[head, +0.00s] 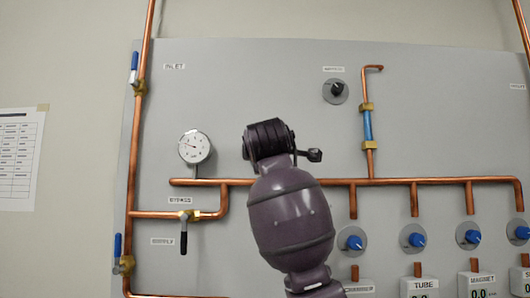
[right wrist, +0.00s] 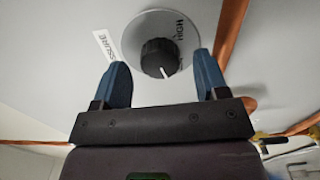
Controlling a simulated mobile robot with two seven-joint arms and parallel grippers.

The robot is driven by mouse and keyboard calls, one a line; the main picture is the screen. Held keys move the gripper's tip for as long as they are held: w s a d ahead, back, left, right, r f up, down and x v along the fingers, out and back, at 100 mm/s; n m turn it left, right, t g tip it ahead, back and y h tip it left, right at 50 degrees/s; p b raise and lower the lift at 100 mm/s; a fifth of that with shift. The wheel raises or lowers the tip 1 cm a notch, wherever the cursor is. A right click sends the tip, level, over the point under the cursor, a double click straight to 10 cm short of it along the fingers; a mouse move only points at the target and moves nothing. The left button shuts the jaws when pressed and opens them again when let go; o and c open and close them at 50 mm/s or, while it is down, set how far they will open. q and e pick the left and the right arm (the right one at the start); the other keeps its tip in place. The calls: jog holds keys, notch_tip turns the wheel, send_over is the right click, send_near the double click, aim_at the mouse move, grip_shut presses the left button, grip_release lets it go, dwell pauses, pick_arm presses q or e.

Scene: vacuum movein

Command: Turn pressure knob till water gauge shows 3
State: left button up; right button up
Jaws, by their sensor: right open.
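The black pressure knob (right wrist: 160,58) sits on a round grey plate marked "HIGH", beside a label ending in "SSURE". Its white mark points down in the right wrist view. In the head view a matching knob (head: 337,90) is at the upper middle of the panel. My right gripper (right wrist: 160,70) is open, its two blue fingers spread on either side of the knob with gaps visible. Whether they reach around it cannot be told. The white round water gauge (head: 194,147) is left of my arm; its numbers are too small to read. My left gripper is not in view.
Copper pipes (head: 400,182) run across the grey panel (head: 260,80). Several blue knobs (head: 413,240) line the lower right. Blue-handled (head: 134,62) and black-handled (head: 184,240) valves stand at the left. My arm hides part of the lower middle.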

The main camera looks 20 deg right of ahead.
jog(key=shift+w+d, duration=0.15)
jog(key=shift+w, duration=0.35)
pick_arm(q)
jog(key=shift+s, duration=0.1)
pick_arm(e)
jog(key=c, duration=0.9)
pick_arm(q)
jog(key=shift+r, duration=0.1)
pick_arm(e)
jog(key=shift+f, duration=0.1)
